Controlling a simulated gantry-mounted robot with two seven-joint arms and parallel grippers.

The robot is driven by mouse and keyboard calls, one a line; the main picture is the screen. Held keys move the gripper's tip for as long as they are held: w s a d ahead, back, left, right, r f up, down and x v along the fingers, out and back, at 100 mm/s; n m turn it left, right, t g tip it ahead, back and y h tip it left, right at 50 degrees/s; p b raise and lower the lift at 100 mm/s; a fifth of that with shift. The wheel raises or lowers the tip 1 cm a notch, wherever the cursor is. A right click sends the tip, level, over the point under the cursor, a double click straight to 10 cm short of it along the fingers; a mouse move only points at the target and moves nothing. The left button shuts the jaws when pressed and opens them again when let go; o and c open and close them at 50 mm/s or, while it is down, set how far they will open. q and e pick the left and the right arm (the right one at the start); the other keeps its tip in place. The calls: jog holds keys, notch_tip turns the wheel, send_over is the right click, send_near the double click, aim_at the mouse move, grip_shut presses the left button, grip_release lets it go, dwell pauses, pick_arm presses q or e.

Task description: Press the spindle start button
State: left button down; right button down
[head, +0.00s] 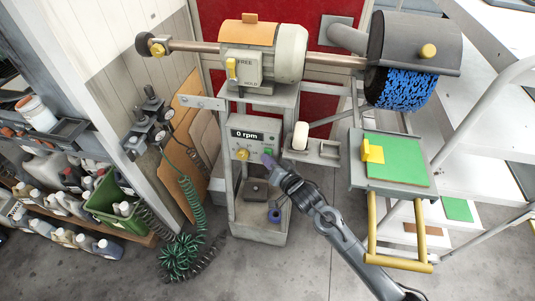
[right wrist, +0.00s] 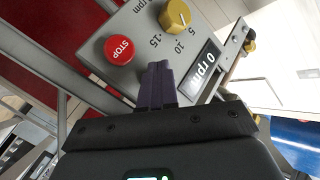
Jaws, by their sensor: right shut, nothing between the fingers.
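The control panel (head: 254,137) on the grey machine stand has a display (head: 247,134) reading 0 rpm and a yellow knob (head: 242,154). A small green patch, apparently the start button (head: 268,152), shows just above my right gripper (head: 268,161). The gripper is shut and empty, its purple fingertips at the panel's lower right; I cannot tell if they touch it. In the right wrist view the shut fingers (right wrist: 158,75) lie between the red STOP button (right wrist: 119,50) and the display (right wrist: 203,70). No green button shows there. My left gripper is not in view.
The motor (head: 270,52) and its shaft stand above the panel, with a blue brush (head: 408,88) at right. A small shelf with a white cylinder (head: 301,135) juts out beside the panel. A green-topped tray (head: 397,157) stands further right. Coiled hoses (head: 180,255) lie at left.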

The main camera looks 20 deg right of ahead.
jog(key=shift+w+d+r, duration=0.1)
jog(key=shift+d, duration=0.15)
dwell(0.4)
jog(key=shift+s+a+r+p, duration=0.35)
jog(key=shift+s+p, duration=0.15)
jog(key=shift+p, duration=0.4)
jog(key=shift+a+f, duration=0.1)
jog(key=shift+f, duration=0.05)
jog(key=s+a+p, duration=0.1)
jog(key=s, duration=0.1)
jog(key=s+a+p, duration=0.2)
jog(key=shift+s, duration=0.1)
